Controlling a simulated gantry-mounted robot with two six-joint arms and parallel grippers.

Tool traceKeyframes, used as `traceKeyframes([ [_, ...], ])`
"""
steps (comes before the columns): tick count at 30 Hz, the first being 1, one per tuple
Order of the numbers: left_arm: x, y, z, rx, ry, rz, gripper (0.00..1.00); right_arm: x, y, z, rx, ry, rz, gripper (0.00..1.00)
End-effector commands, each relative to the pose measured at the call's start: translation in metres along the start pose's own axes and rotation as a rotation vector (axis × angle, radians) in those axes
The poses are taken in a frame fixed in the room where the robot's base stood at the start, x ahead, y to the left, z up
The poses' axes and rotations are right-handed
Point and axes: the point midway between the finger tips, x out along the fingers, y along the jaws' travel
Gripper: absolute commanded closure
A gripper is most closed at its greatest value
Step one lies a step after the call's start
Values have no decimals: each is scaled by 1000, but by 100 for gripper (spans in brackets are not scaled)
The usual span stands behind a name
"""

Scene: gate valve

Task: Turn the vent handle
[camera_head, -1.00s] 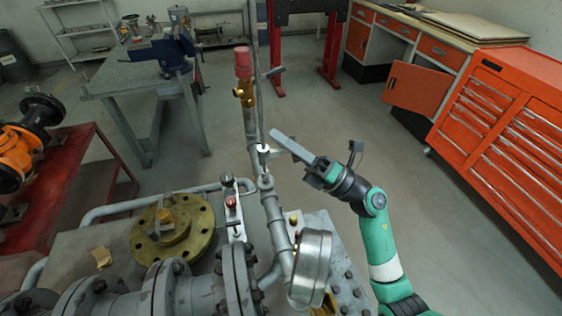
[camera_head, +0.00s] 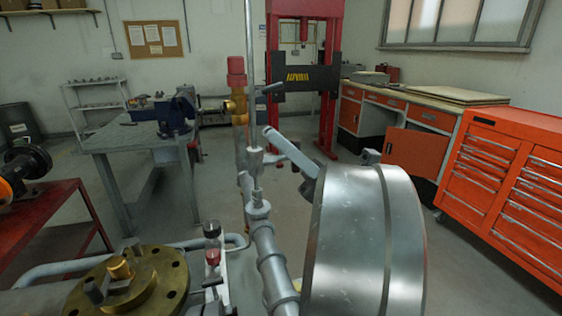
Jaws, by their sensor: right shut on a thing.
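A grey upright pipe (camera_head: 264,245) carries a slim fitting (camera_head: 256,160), with a small lever on its right side. Above it are a brass valve (camera_head: 238,106) with a red cap (camera_head: 236,72) and a short dark lever (camera_head: 268,89). I cannot tell which lever is the vent handle. My right gripper (camera_head: 309,186) is mostly hidden behind the large round gauge (camera_head: 362,245). It is shut on a flat light-grey bar (camera_head: 290,151), which slants up and left towards the pipe. I cannot tell whether the bar touches the fitting. My left gripper is not in view.
A brass flange (camera_head: 150,285) and a small red-banded fitting (camera_head: 212,250) stand at the lower left. A workbench with a vise (camera_head: 176,112), a red press (camera_head: 328,110) and an orange tool chest (camera_head: 505,165) stand behind. Open floor lies between them.

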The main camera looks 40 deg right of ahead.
Motion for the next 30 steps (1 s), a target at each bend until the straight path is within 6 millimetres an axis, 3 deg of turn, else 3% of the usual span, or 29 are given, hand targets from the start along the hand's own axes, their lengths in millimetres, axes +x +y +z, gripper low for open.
traceKeyframes([
  [14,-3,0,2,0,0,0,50,0,0,0,-11,2,10,100],
  [15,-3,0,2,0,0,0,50,0,0,0,-11,2,10,81],
  [19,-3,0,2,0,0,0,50,0,0,0,-10,1,9,57],
  [30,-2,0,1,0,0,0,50,-5,-1,0,-9,1,7,56],
])
